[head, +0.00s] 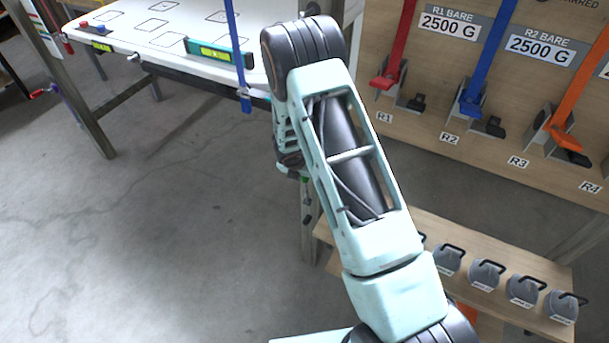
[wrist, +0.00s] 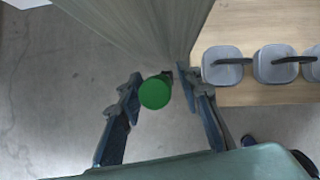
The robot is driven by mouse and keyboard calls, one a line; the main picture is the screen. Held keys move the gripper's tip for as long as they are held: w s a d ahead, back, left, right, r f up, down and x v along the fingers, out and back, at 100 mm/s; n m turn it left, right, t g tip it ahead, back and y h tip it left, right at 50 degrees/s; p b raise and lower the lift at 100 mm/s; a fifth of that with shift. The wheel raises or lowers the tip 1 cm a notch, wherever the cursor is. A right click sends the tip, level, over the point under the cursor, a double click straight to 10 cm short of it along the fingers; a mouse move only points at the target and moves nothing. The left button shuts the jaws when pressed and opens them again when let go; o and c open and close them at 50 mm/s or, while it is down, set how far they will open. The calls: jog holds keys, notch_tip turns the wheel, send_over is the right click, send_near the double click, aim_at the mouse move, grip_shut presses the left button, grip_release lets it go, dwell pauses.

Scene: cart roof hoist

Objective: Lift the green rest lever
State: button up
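The green rest lever shows in the wrist view as a round green knob (wrist: 154,93), seen end-on, with a short dark part behind it. The knob lies between the two fingers of my gripper (wrist: 160,76). The fingers stand apart on either side of it, with a gap visible on the right; I cannot tell whether the left finger touches it. In the head view my arm hides most of the gripper and the lever.
A broad grey-brown post (wrist: 140,25) rises beyond the knob. Grey handled weights (wrist: 222,65) sit on a wooden shelf (head: 470,235) at right. A white table (head: 150,25) with a green level (head: 221,54) and a lever board (head: 440,125) stand behind. Floor at left is clear.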

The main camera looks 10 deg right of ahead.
jog(key=shift+o, duration=0.4)
jog(key=shift+s+a, duration=0.1)
jog(key=v, duration=1.2)
